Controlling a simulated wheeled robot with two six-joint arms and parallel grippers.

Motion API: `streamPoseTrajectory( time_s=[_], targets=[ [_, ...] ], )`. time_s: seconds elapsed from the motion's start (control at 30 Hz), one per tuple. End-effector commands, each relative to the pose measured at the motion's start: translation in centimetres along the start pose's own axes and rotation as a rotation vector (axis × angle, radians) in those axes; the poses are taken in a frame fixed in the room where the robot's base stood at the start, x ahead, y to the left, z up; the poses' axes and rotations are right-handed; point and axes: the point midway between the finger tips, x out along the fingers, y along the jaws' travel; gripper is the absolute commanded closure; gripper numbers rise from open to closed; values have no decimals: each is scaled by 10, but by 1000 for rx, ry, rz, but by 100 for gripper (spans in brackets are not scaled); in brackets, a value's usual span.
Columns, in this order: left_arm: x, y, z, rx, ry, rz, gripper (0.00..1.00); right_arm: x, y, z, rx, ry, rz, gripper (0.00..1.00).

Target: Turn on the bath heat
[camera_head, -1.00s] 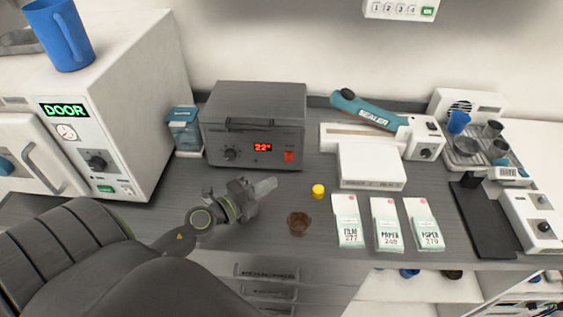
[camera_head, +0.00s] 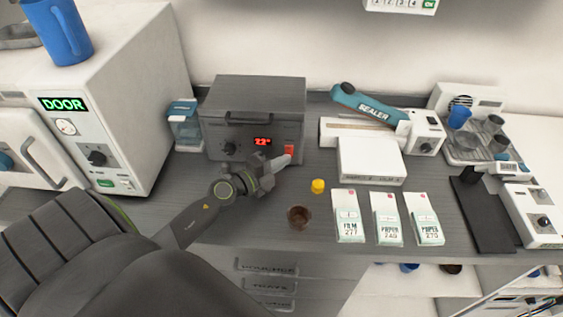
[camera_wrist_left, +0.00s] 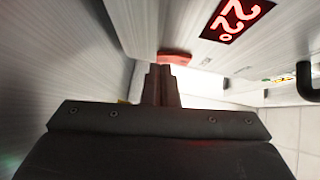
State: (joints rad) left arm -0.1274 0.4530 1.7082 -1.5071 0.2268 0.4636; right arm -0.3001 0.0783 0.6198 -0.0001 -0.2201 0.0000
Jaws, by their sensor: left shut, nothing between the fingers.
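The bath is a dark grey box (camera_head: 255,95) on the counter, with a dark knob (camera_head: 228,149), a red display (camera_head: 262,142) and a red switch (camera_head: 289,150) on its front. The display reads about 22° in the left wrist view (camera_wrist_left: 236,18). My left gripper (camera_head: 285,161) is shut and empty, its fingertips just in front of and below the red switch. In the left wrist view the shut fingers (camera_wrist_left: 161,86) point at the red switch (camera_wrist_left: 174,57); I cannot tell whether they touch it. My right gripper is not in view.
A white sterilizer (camera_head: 120,110) stands at the left and a blue container (camera_head: 186,125) beside the bath. A brown cup (camera_head: 299,217), a yellow cap (camera_head: 318,185) and paper pouches (camera_head: 386,218) lie right of my arm. A sealer (camera_head: 375,145) stands further right.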

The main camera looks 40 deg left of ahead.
Motion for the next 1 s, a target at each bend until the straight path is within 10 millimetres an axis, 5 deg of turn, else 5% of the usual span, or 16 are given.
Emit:
streamPoseTrajectory(
  time_s=[0.17,0.53,1.0],
  targets=[
    [3,6,3,27,1,-28,100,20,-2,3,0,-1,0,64],
    [-5,3,4,29,0,-27,100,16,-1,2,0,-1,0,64],
    [-88,11,3,32,3,-24,100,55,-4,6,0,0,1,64]
  ],
)
